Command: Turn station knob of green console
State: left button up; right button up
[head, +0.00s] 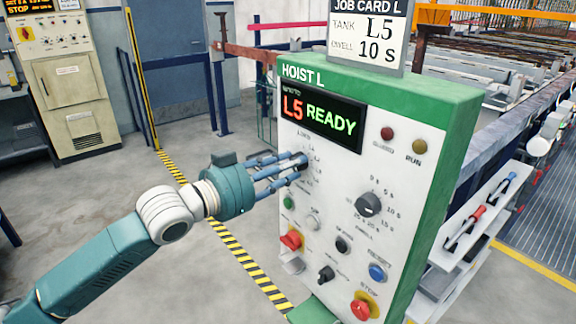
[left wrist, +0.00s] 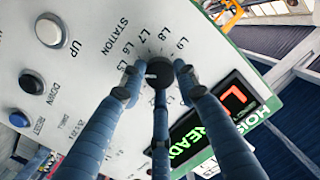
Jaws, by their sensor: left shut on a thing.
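The green console (head: 455,125), labelled HOIST L, stands right of centre with a white front panel. Its display (head: 322,118) reads L5 READY, and the job card (head: 368,38) on top reads TANK L5, DWELL 10 S. My left gripper (head: 300,161) is at the upper left of the panel, its blue fingers shut around the station knob. In the left wrist view the dark station knob (left wrist: 158,74) sits between the fingertips, ringed by L labels under the word STATION. The fingers hide part of the knob and some labels. My right gripper is not in view.
The dwell knob (head: 368,204), a red stop button (head: 364,308) and other buttons are on the same panel. A shelf with tools (head: 480,215) stands to the right. A beige cabinet (head: 65,80) is at the back left. Open floor lies left of the console.

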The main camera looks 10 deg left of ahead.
pick_arm(q)
jog(key=shift+r+m, duration=0.1)
jog(key=shift+m, duration=0.4)
jog(key=o, duration=1.2)
jog(key=shift+c, duration=0.2)
jog(key=f+v, duration=0.1)
jog(key=v, duration=1.1)
jog(key=shift+r, duration=0.35)
